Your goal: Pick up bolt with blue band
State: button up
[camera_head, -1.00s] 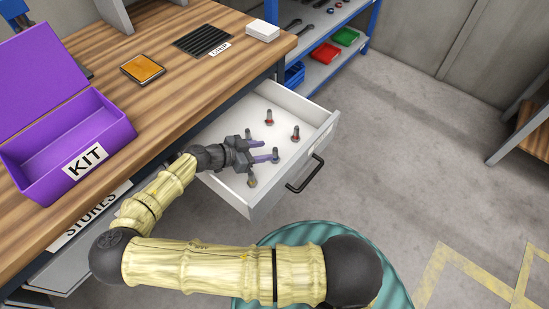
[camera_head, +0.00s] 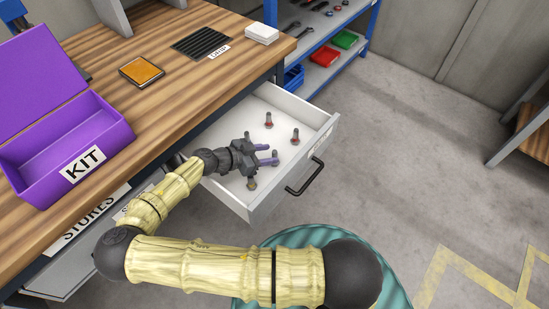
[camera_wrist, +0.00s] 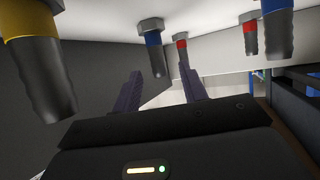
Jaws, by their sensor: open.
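A bolt with a blue band (camera_wrist: 153,40) shows in the wrist view, just beyond my open fingers and roughly in line with the gap between them. In the head view this bolt (camera_head: 275,155) stands in the open drawer (camera_head: 234,204), close to the lower fingertip. My gripper (camera_head: 267,154) is low in the drawer, open and empty; its purple fingers also show in the wrist view (camera_wrist: 160,80). A second blue-banded bolt (camera_wrist: 277,22) is at the right of the wrist view. In the head view, my gripper partly hides the drawer floor.
A yellow-banded bolt (camera_wrist: 32,55) stands to one side of my gripper. Two red-banded bolts (camera_head: 268,120) (camera_head: 295,136) stand farther into the drawer. Drawer walls enclose the bolts. A purple KIT box (camera_head: 106,151) sits on the wooden bench at left.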

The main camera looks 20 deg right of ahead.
jog(key=x, duration=0.5)
jog(key=shift+d, duration=0.1)
jog(key=shift+c, duration=0.4)
jog(key=shift+d, duration=0.1)
jog(key=c, duration=0.7)
grip_shut()
